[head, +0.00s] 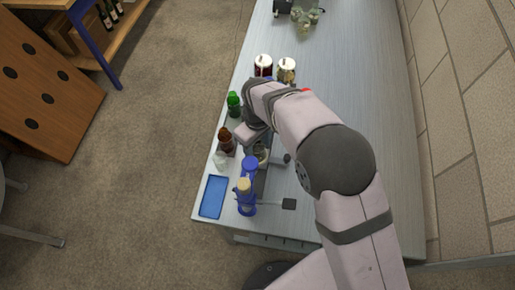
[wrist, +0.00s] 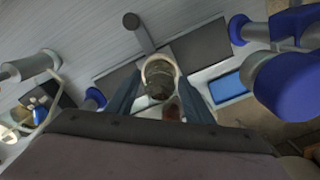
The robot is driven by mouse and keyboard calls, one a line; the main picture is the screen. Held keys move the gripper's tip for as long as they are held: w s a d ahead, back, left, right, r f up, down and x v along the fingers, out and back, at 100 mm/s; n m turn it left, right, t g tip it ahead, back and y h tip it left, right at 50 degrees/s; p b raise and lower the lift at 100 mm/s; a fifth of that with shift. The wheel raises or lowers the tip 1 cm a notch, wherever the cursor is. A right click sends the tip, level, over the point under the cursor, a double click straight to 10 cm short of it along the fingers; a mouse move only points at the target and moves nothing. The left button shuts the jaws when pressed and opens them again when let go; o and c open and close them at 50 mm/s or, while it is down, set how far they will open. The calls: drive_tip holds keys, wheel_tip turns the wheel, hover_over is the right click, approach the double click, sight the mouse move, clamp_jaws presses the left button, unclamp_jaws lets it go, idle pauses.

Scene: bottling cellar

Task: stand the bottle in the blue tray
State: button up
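The blue tray (head: 212,197) lies flat at the near left corner of the table, and no object shows in it; it also shows in the wrist view (wrist: 228,88). A brown bottle (head: 226,139) stands upright near the left edge. A green bottle (head: 234,104) stands farther back. My gripper (wrist: 161,82) points down over the table beside the brown bottle. Its two fingers are apart, and it looks open. A round-rimmed vessel (wrist: 159,80) appears between the fingertips; I see no clear contact. A small brown patch (wrist: 172,108) shows below it, mostly hidden by my gripper.
A blue and black stand-like device (head: 248,166) is right of the tray, with a yellow-topped blue piece (head: 245,190) in front. The table's right half is mostly clear, with a brick wall beyond.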

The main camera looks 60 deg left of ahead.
drive_tip(key=c, duration=1)
wheel_tip(320, 180, up, 10)
drive_tip(key=b, duration=0.3)
